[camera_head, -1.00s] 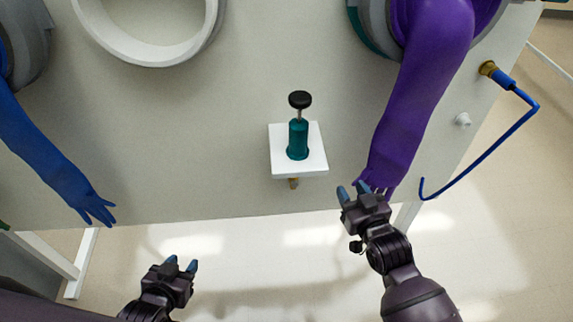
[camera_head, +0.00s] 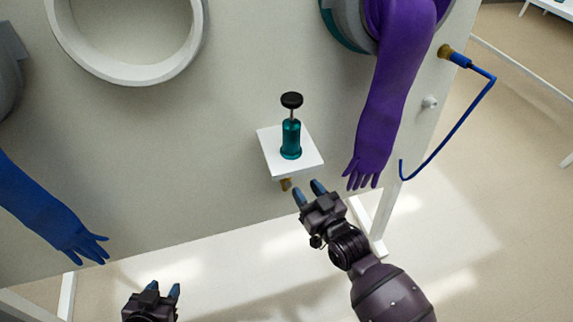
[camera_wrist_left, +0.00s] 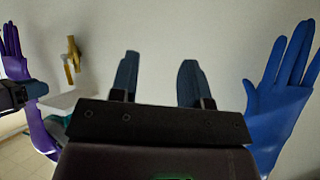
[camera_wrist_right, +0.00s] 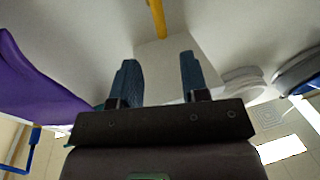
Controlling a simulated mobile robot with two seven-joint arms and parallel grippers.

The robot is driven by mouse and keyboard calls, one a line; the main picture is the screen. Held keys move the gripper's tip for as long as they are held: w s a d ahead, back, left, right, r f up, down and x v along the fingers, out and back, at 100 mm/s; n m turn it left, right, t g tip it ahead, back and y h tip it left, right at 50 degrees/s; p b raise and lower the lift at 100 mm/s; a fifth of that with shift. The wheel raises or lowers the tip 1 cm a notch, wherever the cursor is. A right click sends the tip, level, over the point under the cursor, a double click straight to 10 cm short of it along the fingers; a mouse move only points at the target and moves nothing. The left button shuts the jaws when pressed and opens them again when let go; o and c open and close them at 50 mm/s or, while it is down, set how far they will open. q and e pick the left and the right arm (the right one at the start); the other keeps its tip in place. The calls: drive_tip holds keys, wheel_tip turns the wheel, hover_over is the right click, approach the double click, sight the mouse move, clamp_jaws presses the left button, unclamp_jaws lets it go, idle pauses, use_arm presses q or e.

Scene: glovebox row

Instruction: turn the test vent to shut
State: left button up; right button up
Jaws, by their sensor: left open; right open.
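A brass fitting (camera_head: 286,184), which looks like the vent, shows under a white square shelf (camera_head: 305,163) on the pale panel. In the left wrist view the brass fitting (camera_wrist_left: 71,60) has a yellowish handle. In the right wrist view a yellow bar (camera_wrist_right: 157,18) is at the top, ahead of the open fingers. I cannot tell whether the vent is open or shut. My right gripper (camera_head: 309,190) is open and empty, just below and right of the fitting, apart from it in the head view. My left gripper (camera_head: 163,289) is open and empty at the lower left.
A teal cylinder with a black knob (camera_head: 291,138) stands on the shelf. A purple glove (camera_head: 383,115) hangs close to my right gripper; a blue glove (camera_head: 48,212) hangs at left. A blue hose (camera_head: 470,112) curves at right. Room below the panel is clear.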

drive_tip(key=b+x, duration=0.1)
drive_tip(key=x, duration=0.8)
drive_tip(key=shift+w+a, duration=0.25)
drive_tip(key=shift+w, duration=0.05)
clamp_jaws()
